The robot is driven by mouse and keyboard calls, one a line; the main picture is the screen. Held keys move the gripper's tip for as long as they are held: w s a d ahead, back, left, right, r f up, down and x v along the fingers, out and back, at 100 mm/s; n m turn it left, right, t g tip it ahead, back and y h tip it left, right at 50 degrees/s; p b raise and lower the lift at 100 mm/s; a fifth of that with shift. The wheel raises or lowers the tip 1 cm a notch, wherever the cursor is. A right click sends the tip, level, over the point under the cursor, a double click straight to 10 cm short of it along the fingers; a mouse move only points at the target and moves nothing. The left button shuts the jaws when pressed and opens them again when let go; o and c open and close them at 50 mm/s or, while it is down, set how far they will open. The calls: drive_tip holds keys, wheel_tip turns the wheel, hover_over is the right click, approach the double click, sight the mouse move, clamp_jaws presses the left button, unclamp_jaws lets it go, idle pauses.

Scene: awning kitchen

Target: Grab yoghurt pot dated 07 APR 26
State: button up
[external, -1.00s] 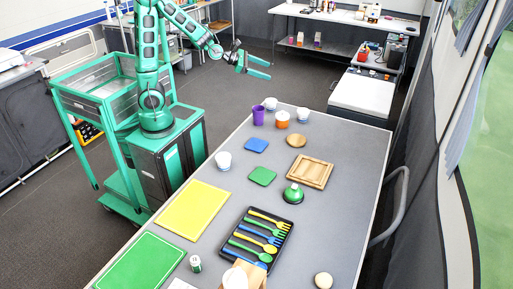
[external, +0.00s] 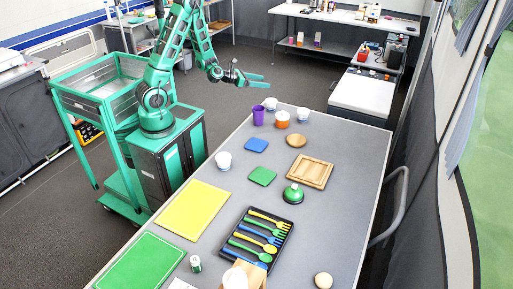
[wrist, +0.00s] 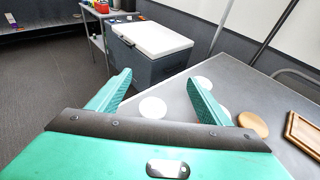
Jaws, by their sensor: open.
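Several pale pots stand on the grey table (external: 325,215). At its far end are a white pot (external: 270,103), an orange-banded pot (external: 282,120) and a blue-banded pot (external: 302,115). Another white pot (external: 223,160) stands near the left edge, and one more (external: 235,279) is at the near end. No date is readable on any of them. My gripper (external: 257,79) is open and empty, above and beyond the table's far left corner. In the wrist view, my gripper (wrist: 159,78) has a round white top (wrist: 152,107) between its fingers; other white tops are partly behind the right finger.
A purple cup (external: 258,116) stands beside the far pots. A wooden disc (external: 296,140), wooden tray (external: 309,172), green bell-shaped item (external: 293,194) and cutlery tray (external: 257,238) lie nearer. A white-lidded box (wrist: 152,38) stands beyond the table.

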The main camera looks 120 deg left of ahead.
sight(267, 101)
wheel_tip(267, 101, down, 12)
drive_tip(key=shift+r, duration=0.1)
drive_tip(key=shift+x, duration=0.8)
drive_tip(key=shift+w+a, duration=0.4)
drive_tip(key=shift+x, duration=4.1)
drive_tip(key=c, duration=1.1)
